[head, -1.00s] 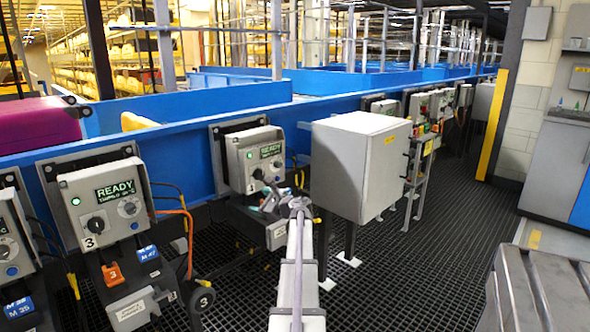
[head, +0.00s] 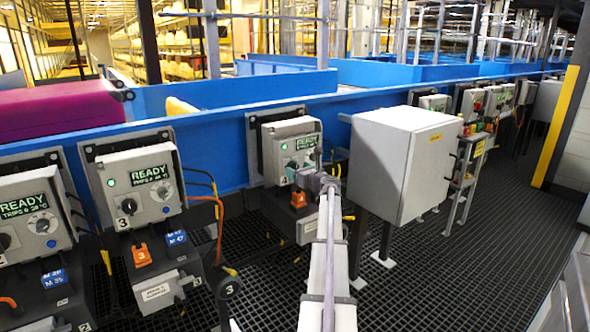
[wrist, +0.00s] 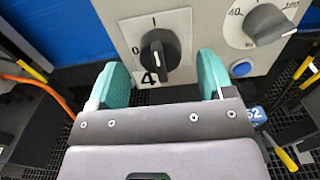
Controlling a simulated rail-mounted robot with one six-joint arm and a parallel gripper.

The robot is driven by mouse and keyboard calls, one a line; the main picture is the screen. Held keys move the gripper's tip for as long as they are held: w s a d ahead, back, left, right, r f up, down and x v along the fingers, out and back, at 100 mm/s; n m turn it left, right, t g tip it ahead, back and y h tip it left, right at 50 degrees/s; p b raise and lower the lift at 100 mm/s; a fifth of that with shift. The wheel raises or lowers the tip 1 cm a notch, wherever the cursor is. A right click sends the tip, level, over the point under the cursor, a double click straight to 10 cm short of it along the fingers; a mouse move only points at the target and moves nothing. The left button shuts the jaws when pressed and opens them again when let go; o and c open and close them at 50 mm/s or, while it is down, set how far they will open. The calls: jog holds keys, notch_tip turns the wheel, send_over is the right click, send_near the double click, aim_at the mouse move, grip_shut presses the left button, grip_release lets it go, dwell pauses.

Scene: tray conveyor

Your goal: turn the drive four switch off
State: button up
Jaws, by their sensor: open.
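The drive four box (head: 277,150) is a grey control box with a READY display, on the blue conveyor side. In the wrist view its black rotary switch (wrist: 160,56) sits above a "4" label, with "I" above the knob and "0" to its left. The knob's white line stands near upright, toward "I". My gripper (wrist: 161,80) is open, with teal fingers on either side of the switch and a little below it, apart from the knob. In the head view my gripper (head: 308,178) covers part of the box's lower face, so the switch is hard to see there.
A round grey dial (wrist: 262,22) and a blue button (wrist: 241,68) are right of the switch. The drive three box (head: 140,187) stands to the left. A large grey cabinet (head: 390,165) stands close on the right. The dark grating floor (head: 440,275) is open at right.

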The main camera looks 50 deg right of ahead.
jog(key=x, duration=0.2)
jog(key=shift+w+d, duration=0.15)
jog(key=shift+w, duration=0.2)
jog(key=c, duration=0.9)
